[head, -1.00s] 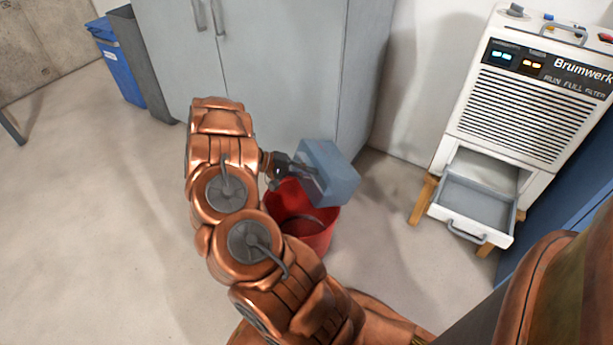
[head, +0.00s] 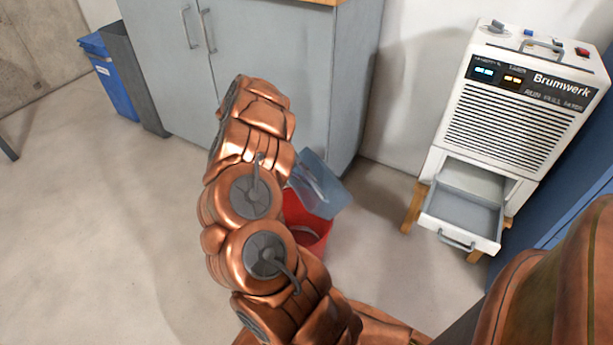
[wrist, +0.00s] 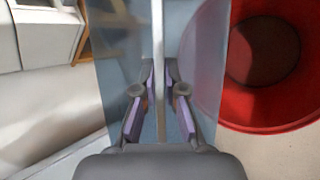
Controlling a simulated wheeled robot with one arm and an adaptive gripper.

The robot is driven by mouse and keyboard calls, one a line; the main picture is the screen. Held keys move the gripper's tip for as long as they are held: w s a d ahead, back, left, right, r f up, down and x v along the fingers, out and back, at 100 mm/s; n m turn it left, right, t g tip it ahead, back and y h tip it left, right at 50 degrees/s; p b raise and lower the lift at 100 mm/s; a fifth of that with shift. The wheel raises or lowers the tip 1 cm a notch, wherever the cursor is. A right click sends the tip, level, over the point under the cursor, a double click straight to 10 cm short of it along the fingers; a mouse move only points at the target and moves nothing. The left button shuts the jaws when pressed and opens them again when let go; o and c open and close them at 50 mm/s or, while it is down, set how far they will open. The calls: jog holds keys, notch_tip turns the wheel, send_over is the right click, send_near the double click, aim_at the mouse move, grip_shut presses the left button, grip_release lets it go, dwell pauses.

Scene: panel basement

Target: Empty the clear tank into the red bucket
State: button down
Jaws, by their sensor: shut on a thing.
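The clear tank (head: 322,188) is a bluish see-through box, held tilted at the red bucket in the head view. My gripper (wrist: 160,75) is shut on a thin pale upright part of the tank, one purple-padded finger on each side. The tank (wrist: 118,50) fills the middle of the wrist view. The red bucket (head: 318,238) stands upright on the floor below the tank, partly hidden by my arm and the tank. In the wrist view the bucket (wrist: 300,112) is at the right, its left rim behind the tank wall. I cannot tell how much water is in either.
The white Brumwerk dehumidifier (head: 515,105) stands at the right on wooden legs, its grey drawer (head: 462,215) pulled out. A grey cabinet (head: 265,75) stands behind the bucket. A blue bin (head: 112,75) is at the far left.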

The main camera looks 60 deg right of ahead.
jog(key=shift+s+d+r+t+y+p, duration=0.15)
jog(key=shift+d+r+t+y+p, duration=0.35)
jog(key=shift+p, duration=0.55)
jog(key=shift+s+a+f+n+t+y+p, duration=0.1)
jog(key=shift+f+n+t+y+p, duration=0.25)
jog(key=shift+y, duration=0.45)
jog(key=shift+f+t+y+b, duration=0.55)
jog(key=shift+t+y, duration=0.1)
jog(key=shift+y, duration=0.25)
jog(key=shift+f+n+t+y+b, duration=0.35)
jog(key=shift+n+t+y+b, duration=0.25)
jog(key=shift+b, duration=0.5)
jog(key=shift+r+p, duration=1.75)
jog(key=shift+r, duration=0.95)
